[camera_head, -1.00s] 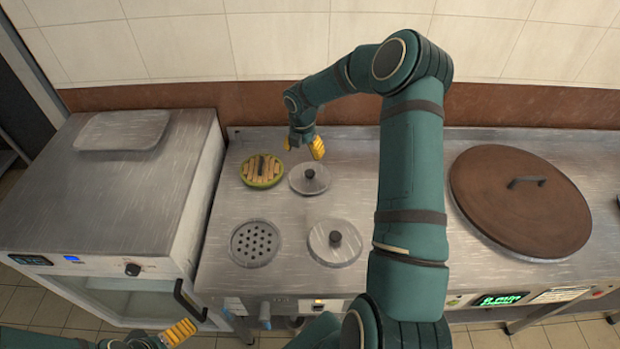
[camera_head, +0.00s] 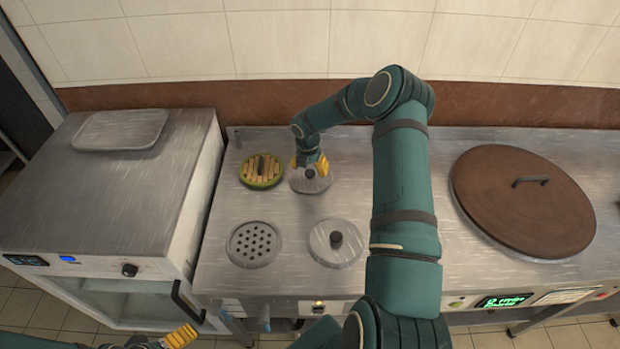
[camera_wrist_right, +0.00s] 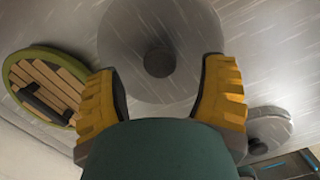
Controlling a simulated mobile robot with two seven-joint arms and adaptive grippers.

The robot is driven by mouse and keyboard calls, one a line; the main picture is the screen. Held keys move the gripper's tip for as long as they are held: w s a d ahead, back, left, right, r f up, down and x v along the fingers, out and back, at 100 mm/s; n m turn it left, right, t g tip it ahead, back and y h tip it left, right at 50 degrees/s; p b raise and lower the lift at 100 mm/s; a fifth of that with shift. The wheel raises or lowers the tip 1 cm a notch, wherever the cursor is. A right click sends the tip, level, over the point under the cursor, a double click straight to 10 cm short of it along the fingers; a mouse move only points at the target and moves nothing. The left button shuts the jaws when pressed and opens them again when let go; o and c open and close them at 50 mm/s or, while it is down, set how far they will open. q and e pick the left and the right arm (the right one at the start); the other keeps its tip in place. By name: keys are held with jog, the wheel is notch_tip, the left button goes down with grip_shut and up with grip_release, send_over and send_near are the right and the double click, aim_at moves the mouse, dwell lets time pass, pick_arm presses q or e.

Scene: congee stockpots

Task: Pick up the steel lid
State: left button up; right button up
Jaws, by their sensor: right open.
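A round steel lid (camera_head: 311,184) with a dark knob lies on the steel counter, right of a round green-rimmed wooden cover. My right gripper (camera_head: 310,168) is directly over this lid, its yellow fingers open. In the right wrist view the same lid (camera_wrist_right: 160,30) shows ahead of the spread fingers, with its dark knob (camera_wrist_right: 159,61) between their lines. The fingers do not appear to touch the knob. A second steel lid (camera_head: 335,243) with a dark knob lies nearer the front; it also shows in the wrist view (camera_wrist_right: 270,126). My left gripper (camera_head: 180,337) is at the bottom edge, partly cut off.
The green-rimmed wooden cover (camera_head: 262,169) sits close left of the far lid. A perforated round plate (camera_head: 253,245) is at front left. A large brown lid (camera_head: 521,202) with a handle covers the right side. A steel cabinet (camera_head: 120,190) stands at left.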

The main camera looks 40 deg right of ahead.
aim_at(310, 172)
jog(key=f, duration=0.3)
jog(key=shift+w+d+f, duration=0.1)
jog(key=shift+d, duration=0.1)
grip_shut()
jog(key=shift+r, duration=0.2)
